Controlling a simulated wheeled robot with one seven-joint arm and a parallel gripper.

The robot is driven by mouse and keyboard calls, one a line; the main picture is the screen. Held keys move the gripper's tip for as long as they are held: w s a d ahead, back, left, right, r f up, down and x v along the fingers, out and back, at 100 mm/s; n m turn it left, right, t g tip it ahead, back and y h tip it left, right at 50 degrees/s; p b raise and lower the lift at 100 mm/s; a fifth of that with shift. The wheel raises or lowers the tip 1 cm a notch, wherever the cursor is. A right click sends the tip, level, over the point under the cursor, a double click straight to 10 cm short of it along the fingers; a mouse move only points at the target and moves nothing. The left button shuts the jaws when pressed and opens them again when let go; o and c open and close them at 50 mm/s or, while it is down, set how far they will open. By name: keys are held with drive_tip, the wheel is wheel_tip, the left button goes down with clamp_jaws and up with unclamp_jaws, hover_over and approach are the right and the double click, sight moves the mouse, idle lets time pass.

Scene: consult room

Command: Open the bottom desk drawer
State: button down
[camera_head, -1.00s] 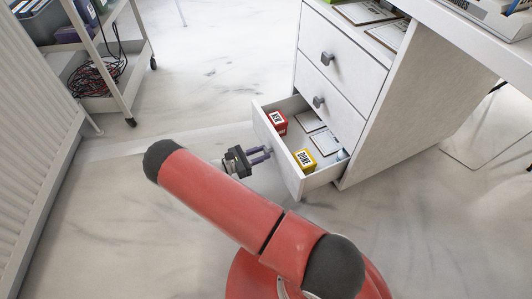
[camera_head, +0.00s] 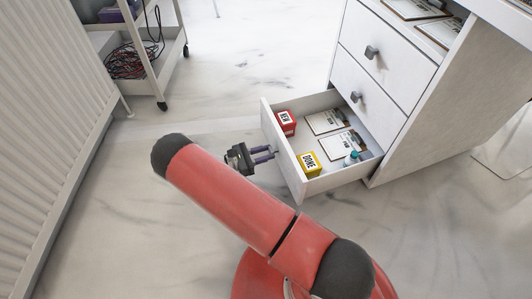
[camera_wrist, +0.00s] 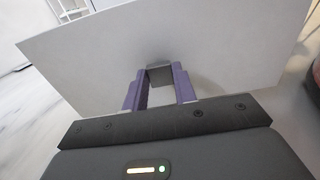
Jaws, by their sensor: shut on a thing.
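The bottom desk drawer (camera_head: 283,152) stands pulled out from the white desk pedestal (camera_head: 413,140). Inside it lie a red box marked NEW (camera_head: 286,122), a yellow box marked DONE (camera_head: 309,165), clipboards (camera_head: 326,121) and a small teal-capped item (camera_head: 351,158). My gripper (camera_head: 272,153) is at the drawer's front face. In the wrist view, its two purple fingers are shut on the grey drawer handle (camera_wrist: 160,75), one finger on each side. The white drawer front (camera_wrist: 225,45) fills much of that view.
Two upper drawers with grey knobs (camera_head: 371,52) are shut. A white trolley (camera_head: 160,60) with coiled red and black cables stands at the back left. A white radiator (camera_head: 50,120) runs along the left. The marble floor between is clear.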

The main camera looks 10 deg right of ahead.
drive_tip(key=c, duration=1.1)
unclamp_jaws()
drive_tip(key=a, duration=0.5)
drive_tip(key=s+a, duration=0.1)
drive_tip(key=a, duration=0.1)
drive_tip(key=shift+a, duration=0.4)
